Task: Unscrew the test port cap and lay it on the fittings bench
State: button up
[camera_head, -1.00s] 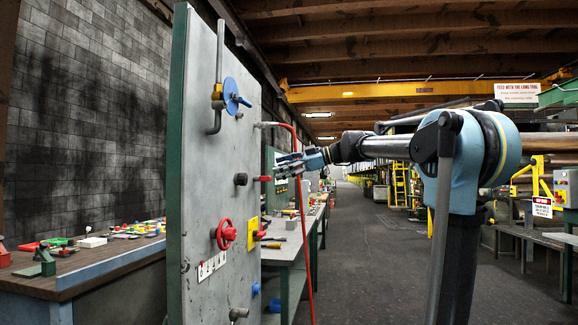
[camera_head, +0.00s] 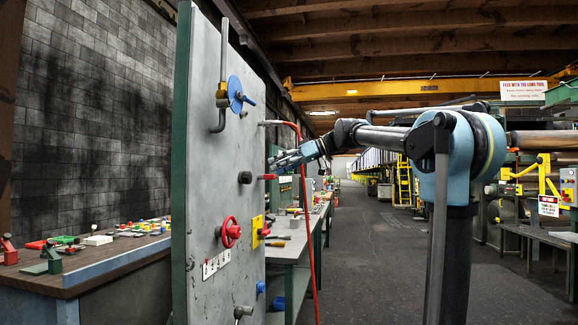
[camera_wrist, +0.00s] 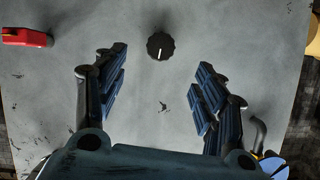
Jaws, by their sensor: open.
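My gripper (camera_head: 277,160) is open and empty in front of the upright grey panel (camera_head: 212,150). In the wrist view its fingers (camera_wrist: 160,98) are spread wide, with bare panel between them. A round black knob with a white mark (camera_wrist: 160,46) sits beyond the fingertips, between their lines; it also shows in the head view (camera_head: 245,177). A small blue fitting (camera_head: 260,287) is low on the panel's right side. I cannot tell for certain which fitting is the test port cap. A bench (camera_head: 290,247) with tools stands behind the panel at right.
A red lever (camera_wrist: 25,37) juts from the panel near the knob. The panel also carries a red handwheel (camera_head: 229,232), a blue valve handle (camera_head: 238,95) and a pipe. A red hose (camera_head: 309,215) hangs beside the bench. The aisle floor (camera_head: 365,240) is clear.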

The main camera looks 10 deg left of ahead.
aim_at(250, 177)
jog(key=x, duration=1.1)
jog(key=shift+a+f, duration=0.2)
jog(key=shift+a, duration=0.15)
jog(key=c, duration=1)
jog(key=shift+c, duration=0.5)
